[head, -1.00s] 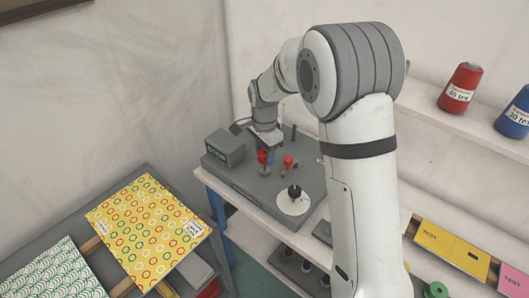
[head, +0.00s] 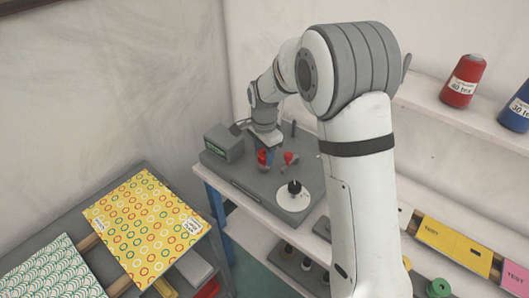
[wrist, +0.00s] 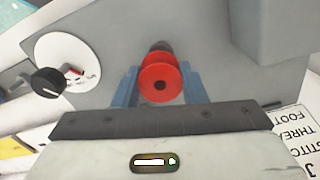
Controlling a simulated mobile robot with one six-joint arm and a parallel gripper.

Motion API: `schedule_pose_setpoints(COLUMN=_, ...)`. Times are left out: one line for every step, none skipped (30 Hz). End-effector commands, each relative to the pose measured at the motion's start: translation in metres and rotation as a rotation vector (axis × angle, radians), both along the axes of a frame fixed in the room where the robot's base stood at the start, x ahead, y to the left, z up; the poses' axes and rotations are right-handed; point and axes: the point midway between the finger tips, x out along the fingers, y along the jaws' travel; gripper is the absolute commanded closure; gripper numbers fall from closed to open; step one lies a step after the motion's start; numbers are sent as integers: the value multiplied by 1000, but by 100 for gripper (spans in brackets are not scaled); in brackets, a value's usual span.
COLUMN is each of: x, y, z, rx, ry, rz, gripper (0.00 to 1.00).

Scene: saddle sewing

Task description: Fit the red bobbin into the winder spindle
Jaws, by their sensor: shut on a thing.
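The red bobbin (wrist: 158,82) sits between the two blue fingers of my gripper (wrist: 160,92) in the wrist view, with its round end and dark centre hole facing the camera. My gripper is shut on it. In the head view, the bobbin (head: 262,157) is a small red shape at my gripper (head: 266,156), low over the grey winder base (head: 235,174). A dark part (wrist: 161,46) shows just beyond the bobbin in the wrist view. It may be the spindle, but the bobbin hides most of it. I cannot tell whether the bobbin is around it.
A red-tipped lever (head: 289,157) stands just right of the bobbin. A white dial with a black knob (head: 294,189) is on the base's front right. A grey box with a green display (head: 224,144) stands at left. Thread cones (head: 464,82) sit on the right shelf.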

Motion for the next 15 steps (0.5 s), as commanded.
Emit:
schedule_pose_setpoints(x=0, y=0, z=-2, rx=0, ry=0, rz=0, gripper=89)
schedule_pose_setpoints(x=0, y=0, z=-3, rx=0, ry=0, rz=0, gripper=89)
schedule_pose_setpoints(x=0, y=0, z=-4, rx=0, ry=0, rz=0, gripper=89)
schedule_pose_setpoints(x=0, y=0, z=-4, rx=0, ry=0, rz=0, gripper=89)
schedule_pose_setpoints(x=0, y=1, z=-5, rx=0, ry=0, rz=1, gripper=89)
schedule_pose_setpoints(x=0, y=1, z=-6, rx=0, ry=0, rz=1, gripper=89)
schedule_pose_setpoints(x=0, y=1, z=-7, rx=0, ry=0, rz=1, gripper=89)
schedule_pose_setpoints(x=0, y=1, z=-7, rx=0, ry=0, rz=1, gripper=89)
schedule_pose_setpoints(x=0, y=1, z=-8, rx=0, ry=0, rz=1, gripper=89)
schedule_pose_setpoints(x=0, y=1, z=-9, rx=0, ry=0, rz=1, gripper=89)
schedule_pose_setpoints(x=0, y=1, z=-9, rx=0, ry=0, rz=1, gripper=89)
schedule_pose_setpoints(x=0, y=1, z=-10, rx=0, ry=0, rz=1, gripper=89)
schedule_pose_setpoints(x=0, y=1, z=-11, rx=0, ry=0, rz=1, gripper=89)
schedule_pose_setpoints(x=0, y=1, z=-12, rx=0, ry=0, rz=1, gripper=89)
schedule_pose_setpoints(x=0, y=1, z=-12, rx=0, ry=0, rz=1, gripper=89)
